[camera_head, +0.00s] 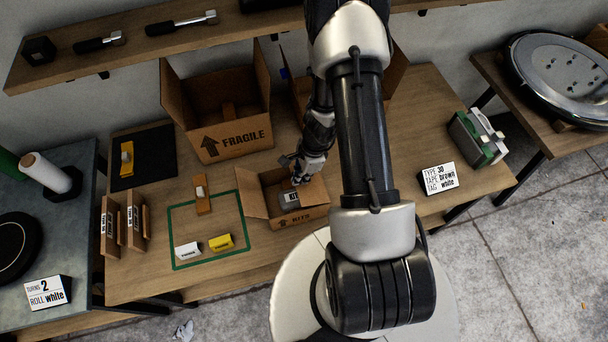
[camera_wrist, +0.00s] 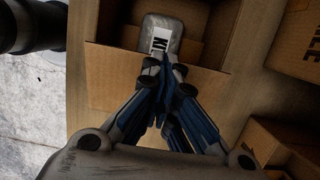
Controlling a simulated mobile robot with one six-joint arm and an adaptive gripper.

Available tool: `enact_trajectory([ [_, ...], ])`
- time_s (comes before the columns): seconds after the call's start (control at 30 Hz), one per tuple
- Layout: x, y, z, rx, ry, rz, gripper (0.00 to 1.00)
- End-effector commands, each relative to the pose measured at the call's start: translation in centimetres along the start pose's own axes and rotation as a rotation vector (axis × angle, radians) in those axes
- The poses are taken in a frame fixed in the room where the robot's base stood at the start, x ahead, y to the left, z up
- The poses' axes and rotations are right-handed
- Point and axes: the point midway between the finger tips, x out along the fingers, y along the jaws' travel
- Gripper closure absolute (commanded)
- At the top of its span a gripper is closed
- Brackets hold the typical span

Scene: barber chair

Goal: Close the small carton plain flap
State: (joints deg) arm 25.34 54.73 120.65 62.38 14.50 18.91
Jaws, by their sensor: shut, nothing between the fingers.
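The small carton (camera_head: 300,219) stands open on the table, its printed front wall towards me. One plain flap (camera_head: 252,193) leans outward on its left side. In the wrist view, a plain cardboard panel (camera_wrist: 108,92) spans the carton's near side, just by my fingers; I cannot tell whether it is wall or flap. A grey packet with a KIT label (camera_head: 290,197) lies inside and shows in the wrist view (camera_wrist: 162,38). My gripper (camera_head: 297,173) is shut and empty, pointing down at the carton; its fingertips (camera_wrist: 166,78) overlap the panel's edge in the wrist view, contact unclear.
A large FRAGILE box (camera_head: 232,139) stands open behind left. Another open box is partly hidden behind my arm. A green outlined area (camera_head: 207,261) with small blocks lies left of the carton. A sign (camera_head: 438,178) stands on the right; the table around it is mostly clear.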

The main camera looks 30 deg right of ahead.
Motion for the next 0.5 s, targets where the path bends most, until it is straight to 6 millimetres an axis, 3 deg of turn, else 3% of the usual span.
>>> enact_trajectory([
  [0.17,2.0,0.0,0.4,-0.001,0.044,-0.002,1.00],
  [0.5,2.1,0.0,0.6,0.000,0.042,-0.001,1.00],
])
